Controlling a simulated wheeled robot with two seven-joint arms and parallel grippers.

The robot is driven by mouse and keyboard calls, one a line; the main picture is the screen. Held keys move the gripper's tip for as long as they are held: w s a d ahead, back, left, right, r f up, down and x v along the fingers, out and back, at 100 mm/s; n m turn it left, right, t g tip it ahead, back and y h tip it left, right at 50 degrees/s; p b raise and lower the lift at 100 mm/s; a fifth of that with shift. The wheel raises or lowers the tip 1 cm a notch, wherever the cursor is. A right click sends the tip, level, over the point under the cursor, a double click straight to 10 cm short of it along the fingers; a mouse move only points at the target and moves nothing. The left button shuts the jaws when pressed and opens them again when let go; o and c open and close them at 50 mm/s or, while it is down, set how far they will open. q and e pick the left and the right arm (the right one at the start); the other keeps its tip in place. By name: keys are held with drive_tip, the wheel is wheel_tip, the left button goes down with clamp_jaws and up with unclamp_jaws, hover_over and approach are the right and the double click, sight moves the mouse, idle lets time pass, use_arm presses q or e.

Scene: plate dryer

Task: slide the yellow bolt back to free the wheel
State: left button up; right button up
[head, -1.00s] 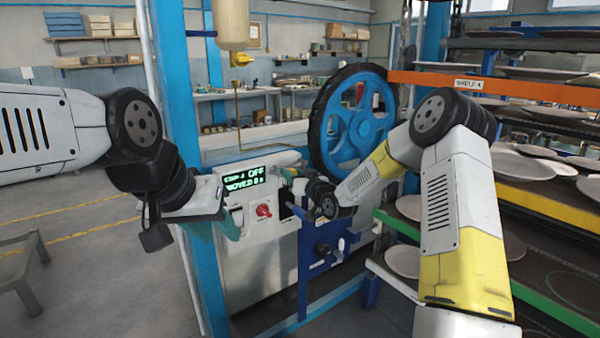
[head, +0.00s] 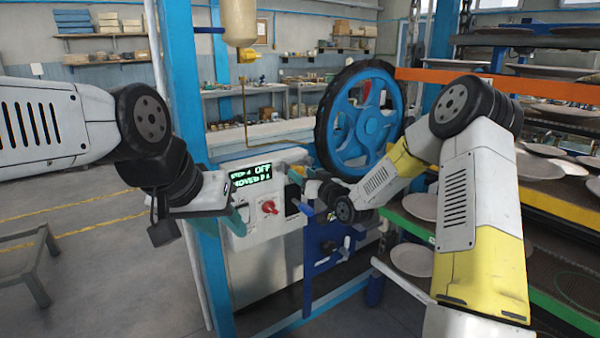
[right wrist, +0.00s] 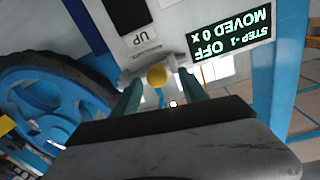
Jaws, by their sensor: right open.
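A small round yellow knob (right wrist: 157,75), which looks like the end of the yellow bolt, shows in the right wrist view by the panel's lower edge. My right gripper (right wrist: 162,92) is open, with one teal finger on each side of the knob; I cannot tell whether they touch it. In the head view my right gripper (head: 300,181) is at the panel's right side, and my wrist hides the bolt. The blue wheel (head: 347,134) with its black rim stands behind. My left gripper (head: 238,217) is in front of the panel's left side; its opening is unclear.
The white control panel (head: 286,222) carries a red knob (head: 269,207) and a display (head: 250,175) that reads OFF and MOVED 0. A blue frame post (head: 168,60) stands at left. Racks with plates (head: 412,260) fill the right. The floor at left is mostly open.

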drive_tip(key=shift+v, duration=2.05)
drive_tip(key=s+d+r+m+g+h, duration=0.1)
drive_tip(key=s+d+r+g+h, duration=0.1)
drive_tip(key=s+d+r+h, duration=0.45)
drive_tip(key=s+d+r+g+h, duration=0.1)
drive_tip(key=s+d+r+g, duration=0.2)
drive_tip(key=s, duration=0.6)
drive_tip(key=s+d+m+g, duration=0.1)
drive_tip(key=s+d+g, duration=0.1)
drive_tip(key=s, duration=0.9)
drive_tip(key=s+d+m+g, duration=0.2)
drive_tip(key=s, duration=0.9)
drive_tip(key=shift+s+f, duration=0.25)
drive_tip(key=shift+s, duration=0.05)
